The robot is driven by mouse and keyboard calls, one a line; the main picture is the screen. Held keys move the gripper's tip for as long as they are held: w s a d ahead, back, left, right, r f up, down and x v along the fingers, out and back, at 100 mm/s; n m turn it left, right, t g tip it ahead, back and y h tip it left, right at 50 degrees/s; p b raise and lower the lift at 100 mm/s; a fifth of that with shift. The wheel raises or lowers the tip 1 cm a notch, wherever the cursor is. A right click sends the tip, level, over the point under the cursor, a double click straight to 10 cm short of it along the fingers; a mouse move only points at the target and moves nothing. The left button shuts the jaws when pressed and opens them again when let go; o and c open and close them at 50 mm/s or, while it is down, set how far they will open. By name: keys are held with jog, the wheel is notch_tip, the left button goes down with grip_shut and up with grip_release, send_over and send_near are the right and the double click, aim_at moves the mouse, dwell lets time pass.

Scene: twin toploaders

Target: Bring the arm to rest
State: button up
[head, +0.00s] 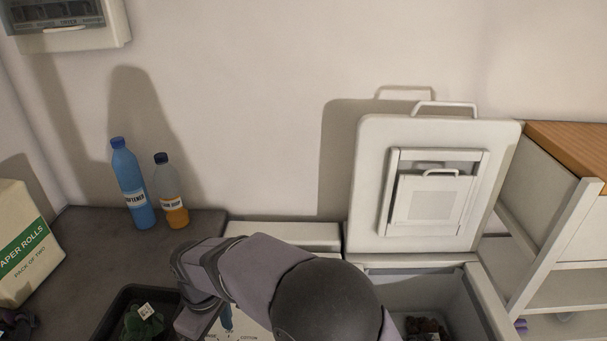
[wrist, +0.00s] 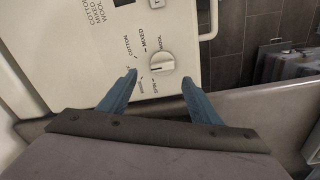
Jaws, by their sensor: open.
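My gripper (wrist: 159,80) is open and empty in the wrist view, with its two blue fingers apart. It is above the white washer panel (wrist: 160,22), and a round dial (wrist: 161,63) shows between and just beyond the fingertips. I cannot tell whether the fingers touch the panel. The right toploader's lid (head: 370,180) stands open against the wall. Dark items (head: 426,328) lie inside its tub.
A blue softener bottle (head: 133,185) and an orange bottle (head: 170,192) stand on the dark counter (head: 85,240) at left. A paper rolls box (head: 22,245) is at the left edge. A dark bin (head: 118,306) holds green cloth. White shelves (head: 570,278) stand at right.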

jog(key=s+d+f+m, duration=0.1)
jog(key=s+d, duration=0.1)
jog(key=s+d+f+m, duration=0.1)
jog(key=s+d+f, duration=0.1)
jog(key=d, duration=0.1)
jog(key=s+d+f+m+g+h, duration=0.1)
jog(key=s+d+f, duration=0.1)
jog(key=shift+s+d+f, duration=0.1)
jog(key=shift+d+f, duration=0.05)
jog(key=shift+d, duration=0.15)
jog(key=d+m, duration=0.1)
jog(key=d, duration=0.1)
jog(key=s+d, duration=0.1)
jog(key=d, duration=0.1)
jog(key=s+d+m, duration=0.1)
jog(key=d, duration=0.2)
jog(key=shift+s+m+g, duration=0.15)
jog(key=shift+m+g, duration=0.15)
jog(key=d+r+m, duration=0.2)
jog(key=d+m, duration=0.2)
jog(key=d, duration=0.6)
jog(key=d+r+m+t, duration=0.1)
jog(key=d+r+m, duration=0.2)
jog(key=d, duration=0.6)
jog(key=shift+d+r+m+y, duration=0.2)
jog(key=shift+d+m+y, duration=0.15)
jog(key=shift+m, duration=0.35)
